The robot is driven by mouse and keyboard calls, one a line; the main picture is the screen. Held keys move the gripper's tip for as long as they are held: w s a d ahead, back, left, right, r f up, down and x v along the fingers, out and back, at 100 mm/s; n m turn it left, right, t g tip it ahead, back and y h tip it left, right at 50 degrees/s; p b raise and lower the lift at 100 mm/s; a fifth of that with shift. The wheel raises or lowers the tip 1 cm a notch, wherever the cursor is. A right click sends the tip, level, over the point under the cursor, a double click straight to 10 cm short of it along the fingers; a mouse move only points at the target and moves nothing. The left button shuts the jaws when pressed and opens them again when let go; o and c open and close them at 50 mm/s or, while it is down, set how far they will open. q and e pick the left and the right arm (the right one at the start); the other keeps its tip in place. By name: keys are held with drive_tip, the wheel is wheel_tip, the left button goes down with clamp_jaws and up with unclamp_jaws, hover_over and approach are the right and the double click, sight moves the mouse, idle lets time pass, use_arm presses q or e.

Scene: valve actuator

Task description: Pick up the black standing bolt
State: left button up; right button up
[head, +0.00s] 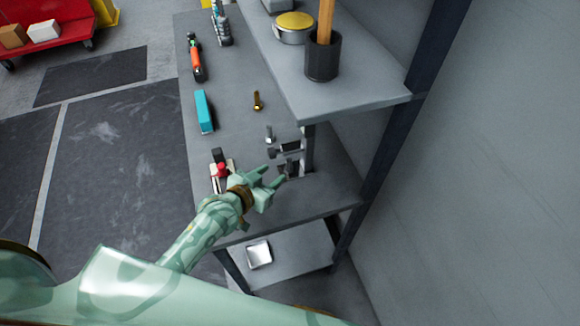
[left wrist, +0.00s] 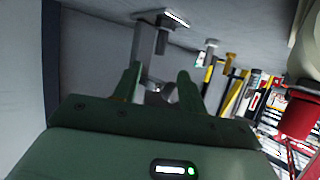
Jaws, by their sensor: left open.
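My left gripper (head: 274,176) is open and reaches over the front part of the grey shelf. A small dark piece (head: 271,153), possibly the head of the black standing bolt, shows just past its fingertips; its shape is too small to tell. In the left wrist view, the open fingers (left wrist: 158,82) point toward a grey upright post (left wrist: 145,45), which appears beyond the left finger. I cannot tell if this is the black bolt, and I see no contact. A silver bolt (head: 270,134) and a brass bolt (head: 257,100) stand farther back. My right gripper is not seen.
A red-knobbed piece (head: 221,170) stands close left of the gripper. A teal box (head: 204,111) and an orange-and-black item (head: 196,60) lie along the left edge. A raised shelf (head: 345,105) with a black cup (head: 322,58) overhangs the right. Bare surface lies around the brass bolt.

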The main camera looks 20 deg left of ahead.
sight(287, 164)
use_arm(q)
drive_tip(key=shift+x, duration=1)
drive_tip(key=shift+w+d+f, duration=0.15)
drive_tip(key=shift+w+f, duration=0.15)
drive_tip(key=shift+w, duration=0.1)
drive_tip(key=b+x, duration=0.2)
drive_tip(key=x, duration=0.3)
drive_tip(key=shift+s+f, duration=0.1)
drive_tip(key=shift+f, duration=0.1)
drive_tip(key=shift+s+r, duration=0.1)
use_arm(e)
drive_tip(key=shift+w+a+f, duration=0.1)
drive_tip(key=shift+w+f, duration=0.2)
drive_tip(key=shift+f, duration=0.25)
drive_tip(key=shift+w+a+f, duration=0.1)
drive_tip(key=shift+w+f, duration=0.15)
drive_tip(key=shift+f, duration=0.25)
use_arm(q)
clamp_jaws()
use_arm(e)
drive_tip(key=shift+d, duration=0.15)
